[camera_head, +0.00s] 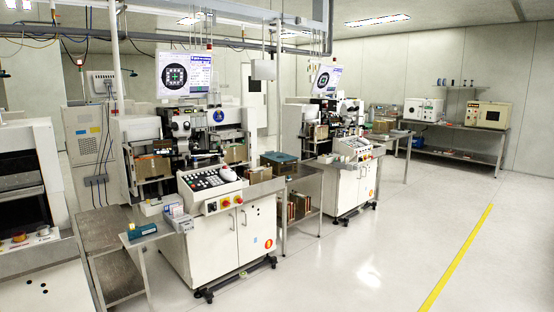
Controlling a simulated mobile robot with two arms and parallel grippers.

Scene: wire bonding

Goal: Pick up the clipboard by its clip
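I cannot make out a clipboard or its clip for certain in the head view. Small items on the machines and tables are too small to tell apart. A teal object (142,231) lies on a small metal side table (160,239) at the left of the nearer bonding machine (225,245). White box-like items (175,212) stand close to it. Neither of my grippers is in view.
A second bonding machine (352,190) stands farther back, with a metal table (308,182) between the two. A bench (455,139) with equipment lines the back wall. The floor (390,245) at the right is clear, crossed by a yellow line (456,260).

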